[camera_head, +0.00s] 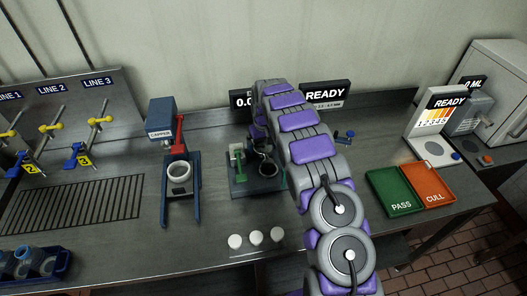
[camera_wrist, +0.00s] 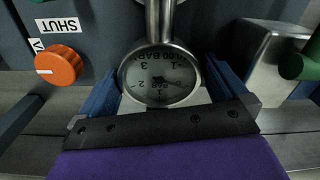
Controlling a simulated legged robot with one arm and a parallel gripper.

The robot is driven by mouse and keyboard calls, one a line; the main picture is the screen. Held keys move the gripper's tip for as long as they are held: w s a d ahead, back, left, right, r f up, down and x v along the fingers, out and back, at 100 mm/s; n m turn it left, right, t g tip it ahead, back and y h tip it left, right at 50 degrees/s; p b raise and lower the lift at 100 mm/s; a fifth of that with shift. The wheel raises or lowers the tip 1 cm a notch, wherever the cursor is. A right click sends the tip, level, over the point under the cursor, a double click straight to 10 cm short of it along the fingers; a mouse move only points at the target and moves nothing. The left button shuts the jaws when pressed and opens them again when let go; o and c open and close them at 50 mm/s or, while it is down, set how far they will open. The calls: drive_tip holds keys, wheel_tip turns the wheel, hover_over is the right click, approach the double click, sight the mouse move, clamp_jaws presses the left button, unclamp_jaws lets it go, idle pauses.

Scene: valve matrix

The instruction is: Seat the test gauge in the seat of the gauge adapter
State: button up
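The test gauge (camera_wrist: 160,78) shows in the wrist view as a round metal-rimmed dial, its print upside down. Its metal stem (camera_wrist: 164,20) runs to the top edge of the picture. My gripper (camera_wrist: 161,70) has one blue finger on each side of the dial, and both appear to touch its rim. In the head view my arm covers the gripper and the gauge. I cannot clearly make out the gauge adapter's seat or tell whether the stem is in it. A dark fixture (camera_head: 262,187) with green parts stands partly behind my arm.
An orange knob (camera_wrist: 58,66) by a SHUT label and a green knob (camera_wrist: 297,67) flank the gauge. On the bench are the capper (camera_head: 162,131), three white discs (camera_head: 255,238), the green PASS tray (camera_head: 385,182) and the red CULL tray (camera_head: 428,174). Bare bench lies before the trays.

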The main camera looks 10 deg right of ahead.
drive_tip(key=c, duration=1)
drive_tip(key=shift+c, duration=0.2)
drive_tip(key=shift+r, duration=0.1)
